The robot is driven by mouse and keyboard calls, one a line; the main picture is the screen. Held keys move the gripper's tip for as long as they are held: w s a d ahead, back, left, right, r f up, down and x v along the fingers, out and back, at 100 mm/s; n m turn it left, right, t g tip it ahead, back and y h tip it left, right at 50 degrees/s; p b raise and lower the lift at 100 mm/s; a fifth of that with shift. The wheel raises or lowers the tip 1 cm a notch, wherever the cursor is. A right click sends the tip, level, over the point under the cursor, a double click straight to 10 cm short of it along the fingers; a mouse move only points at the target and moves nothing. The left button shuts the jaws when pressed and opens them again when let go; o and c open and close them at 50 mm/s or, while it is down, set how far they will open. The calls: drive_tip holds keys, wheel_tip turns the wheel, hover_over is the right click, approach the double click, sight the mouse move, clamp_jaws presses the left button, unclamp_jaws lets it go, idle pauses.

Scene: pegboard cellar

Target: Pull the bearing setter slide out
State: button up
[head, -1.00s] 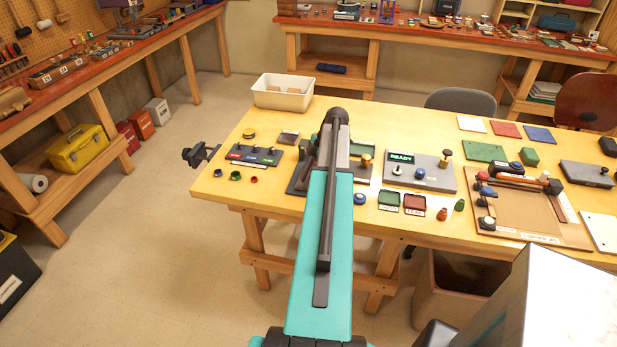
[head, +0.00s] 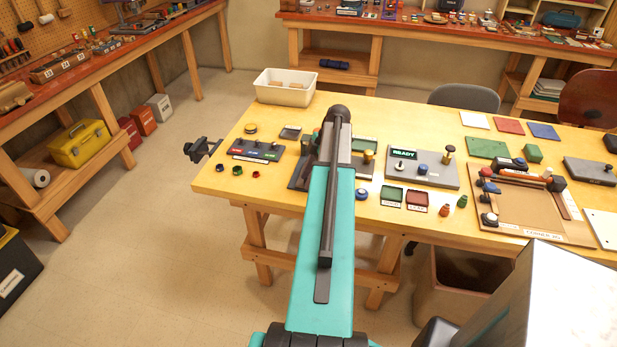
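My teal and grey arm reaches forward over the yellow table, and its dark rounded joint hides what lies beyond. My gripper does not show. A dark-based fixture (head: 299,174) with a brass knob (head: 368,157) sits mostly behind my arm; I cannot tell whether it is the bearing setter, and no slide can be made out on it. To its right is a grey unit (head: 432,174) with a green READY display (head: 404,154), a blue knob and a brass-topped post. No label names the bearing setter.
A white bin (head: 285,92) stands at the back left. Green (head: 391,196) and red (head: 417,200) trays lie near the front edge. A brown board fixture (head: 530,205) is at right. A black clamp (head: 200,150) juts from the left edge.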

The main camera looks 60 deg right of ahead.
drive_tip(key=shift+d+r, duration=0.1)
drive_tip(key=shift+r, duration=0.1)
drive_tip(key=b+v, duration=0.4)
drive_tip(key=v, duration=0.9)
drive_tip(key=shift+r, duration=0.2)
drive_tip(key=shift+s, duration=0.2)
idle(0.4)
